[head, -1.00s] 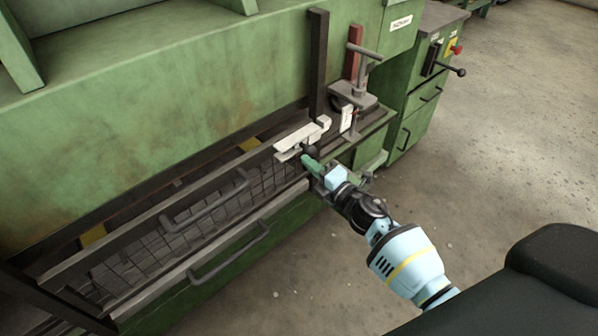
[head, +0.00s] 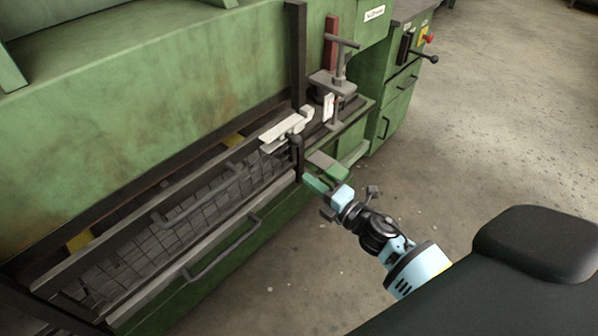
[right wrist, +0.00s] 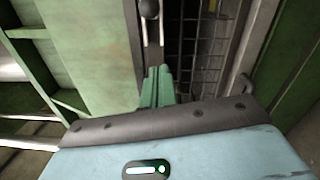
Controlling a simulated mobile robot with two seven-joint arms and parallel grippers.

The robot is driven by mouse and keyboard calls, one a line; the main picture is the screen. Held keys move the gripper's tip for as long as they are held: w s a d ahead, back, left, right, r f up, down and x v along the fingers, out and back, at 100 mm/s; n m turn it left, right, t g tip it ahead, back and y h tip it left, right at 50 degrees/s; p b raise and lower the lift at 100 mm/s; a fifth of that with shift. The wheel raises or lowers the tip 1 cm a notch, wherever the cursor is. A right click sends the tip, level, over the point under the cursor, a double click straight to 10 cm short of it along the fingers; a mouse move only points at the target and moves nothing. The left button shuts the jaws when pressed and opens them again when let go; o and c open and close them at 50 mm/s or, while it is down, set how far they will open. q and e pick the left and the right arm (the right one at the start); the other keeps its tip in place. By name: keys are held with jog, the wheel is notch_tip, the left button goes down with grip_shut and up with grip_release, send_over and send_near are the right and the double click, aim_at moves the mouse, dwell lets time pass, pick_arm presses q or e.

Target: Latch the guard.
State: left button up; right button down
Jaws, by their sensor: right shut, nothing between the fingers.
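The guard (head: 215,182) is a wire-mesh panel with a dark frame and a bar handle, on the front of the green machine. A pale latch plate (head: 283,132) lies at its upper right corner. A dark round knob (head: 296,140) on a short stem is just below the plate; a knob also shows at the top of the right wrist view (right wrist: 149,9). My right gripper (head: 310,182), with green fingers, is below and in front of the knob, apart from it. Its fingers (right wrist: 157,82) are together and empty. I cannot tell whether the latch is engaged. My left gripper is out of view.
A dark post (head: 298,55) rises behind the latch. A T-handled clamp (head: 339,65) stands to its right. A lower drawer handle (head: 222,250) sticks out below the guard. A green cabinet (head: 396,95) stands at the right. The concrete floor in front is open.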

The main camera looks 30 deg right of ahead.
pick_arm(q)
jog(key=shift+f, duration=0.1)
pick_arm(e)
jog(key=shift+v, duration=1.1)
